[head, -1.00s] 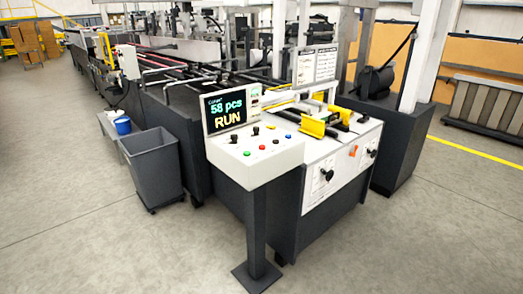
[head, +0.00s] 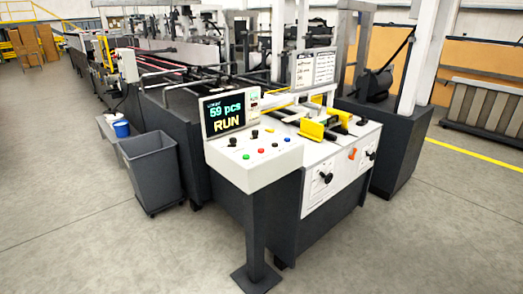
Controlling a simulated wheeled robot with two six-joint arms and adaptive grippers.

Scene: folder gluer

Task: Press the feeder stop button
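The control console (head: 252,170) stands on a dark post at the front of the machine. Button labels are too small to read, so I cannot tell which is marked feeder stop. The screen (head: 225,112) above the panel reads "59 pcs" and "RUN". Neither of my grippers is in view.
A grey bin (head: 152,170) on casters stands left of the console, near a blue bucket (head: 122,127). The machine's white front (head: 335,180) with black knobs is right of the console. The floor (head: 80,230) in front and to the left is clear.

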